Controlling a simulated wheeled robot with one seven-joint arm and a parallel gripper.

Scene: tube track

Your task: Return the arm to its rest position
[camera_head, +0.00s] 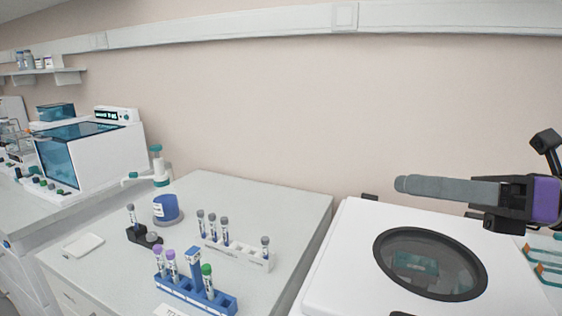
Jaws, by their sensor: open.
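My gripper (410,186) is at the right of the head view, raised above the white machine with the round dark window (430,264). Its grey fingers point left, seen from the side, so they overlap and the gap between them is hard to see. It is open, and nothing shows in it. The black and purple body of my arm (545,200) runs off the right edge. The rest of the arm is out of view.
On the bench (230,190) stand a blue rack (180,294) with capped tubes, a white rack (250,257) with several grey-capped tubes, a black holder (140,236) with a tube, and a blue-and-white bottle (166,208). A white-and-blue instrument (100,160) stands left. Space above the bench is clear.

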